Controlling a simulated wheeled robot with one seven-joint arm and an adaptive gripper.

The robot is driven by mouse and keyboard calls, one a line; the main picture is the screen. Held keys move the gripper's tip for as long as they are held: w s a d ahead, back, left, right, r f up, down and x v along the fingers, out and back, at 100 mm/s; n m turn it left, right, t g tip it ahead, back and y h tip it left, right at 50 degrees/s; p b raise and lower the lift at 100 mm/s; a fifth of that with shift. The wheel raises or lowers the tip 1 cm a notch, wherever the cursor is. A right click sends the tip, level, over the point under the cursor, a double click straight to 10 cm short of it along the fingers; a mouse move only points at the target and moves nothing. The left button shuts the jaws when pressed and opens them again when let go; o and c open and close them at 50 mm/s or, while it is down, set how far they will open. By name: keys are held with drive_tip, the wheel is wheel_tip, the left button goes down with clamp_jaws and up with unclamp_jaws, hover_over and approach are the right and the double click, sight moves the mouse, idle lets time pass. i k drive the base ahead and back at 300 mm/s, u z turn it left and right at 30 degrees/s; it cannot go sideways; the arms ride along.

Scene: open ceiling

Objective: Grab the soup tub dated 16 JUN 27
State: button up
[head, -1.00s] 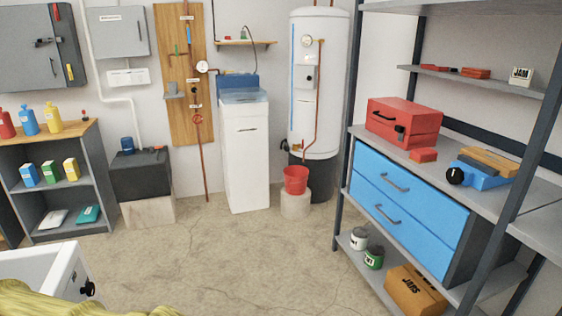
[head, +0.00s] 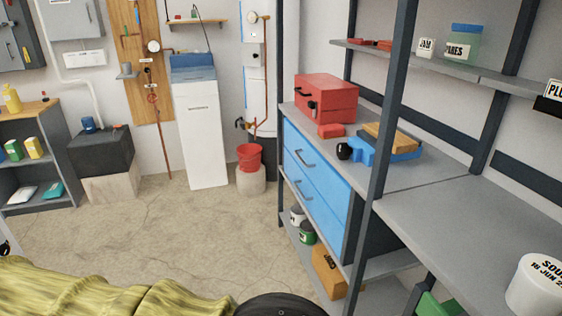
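A white round tub (head: 534,288) stands on the grey worktop at the lower right of the head view, partly cut off by the picture edge. Black print on its lid starts with "SOU" and a date line that looks like "16 JUN 2" or "18 JUN 2". The end of the date is out of view, so I cannot tell the exact date. My gripper is not in view.
The grey worktop (head: 450,225) is bare left of the tub. A dark shelf post (head: 385,130) stands in front of it. A red toolbox (head: 326,98) and blue tool (head: 385,148) lie further back. Floor (head: 190,240) is open.

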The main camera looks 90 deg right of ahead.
sight(535, 289)
drive_tip(key=u, duration=0.45)
drive_tip(key=i, duration=1.25)
drive_tip(key=z, duration=1.1)
drive_tip(key=i, duration=1)
drive_tip(key=z, duration=4.7)
